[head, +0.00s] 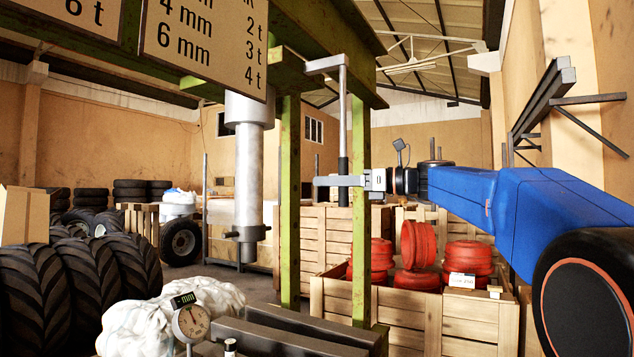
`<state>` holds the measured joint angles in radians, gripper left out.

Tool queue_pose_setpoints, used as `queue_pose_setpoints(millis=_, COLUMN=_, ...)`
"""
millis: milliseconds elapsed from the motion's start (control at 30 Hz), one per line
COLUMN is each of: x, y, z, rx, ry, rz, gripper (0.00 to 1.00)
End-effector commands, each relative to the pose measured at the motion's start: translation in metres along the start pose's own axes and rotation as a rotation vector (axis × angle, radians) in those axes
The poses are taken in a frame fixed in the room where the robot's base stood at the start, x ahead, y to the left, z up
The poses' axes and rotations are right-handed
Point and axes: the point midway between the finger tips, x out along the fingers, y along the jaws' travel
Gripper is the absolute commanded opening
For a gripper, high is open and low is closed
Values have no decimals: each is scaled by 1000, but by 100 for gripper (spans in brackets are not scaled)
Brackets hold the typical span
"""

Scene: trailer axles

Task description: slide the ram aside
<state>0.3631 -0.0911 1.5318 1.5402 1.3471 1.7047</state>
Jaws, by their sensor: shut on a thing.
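The ram (249,180) is a silver cylinder hanging upright from the green press frame (290,200), with a wider collar at its top and a small fitting near its lower end. A grey cranked handle (343,105) hangs from the frame to the right of the ram and ends in a dark grip. My gripper (345,181) reaches in from the right on my blue arm. Its fingers are shut on the handle at the dark grip, which shows above and below them. The ram stands apart, left of my gripper. How the handle joins the ram is hidden.
Dark press beams (290,338) lie low under the ram. A dial gauge (191,322) stands at the front left. A wooden crate (470,325) with red rolls is below my arm. Tyres (80,275) fill the left. A green post (361,240) stands close to my gripper.

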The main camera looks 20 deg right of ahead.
Motion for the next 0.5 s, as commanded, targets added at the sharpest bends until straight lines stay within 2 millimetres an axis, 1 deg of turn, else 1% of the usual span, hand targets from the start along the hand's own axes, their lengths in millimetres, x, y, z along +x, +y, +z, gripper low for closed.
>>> queue_pose_setpoints(millis=33, x=-3, y=-18, z=-1, rx=2, ry=-1, rz=-5, gripper=0)
queue_pose_setpoints(millis=200, x=-13, y=-63, z=-1, rx=2, ry=-1, rz=-4, gripper=0)
queue_pose_setpoints(millis=400, x=-22, y=-107, z=0, rx=0, ry=-1, rz=-3, gripper=0)
queue_pose_setpoints(millis=500, x=-25, y=-124, z=0, rx=0, ry=-1, rz=-3, gripper=0)
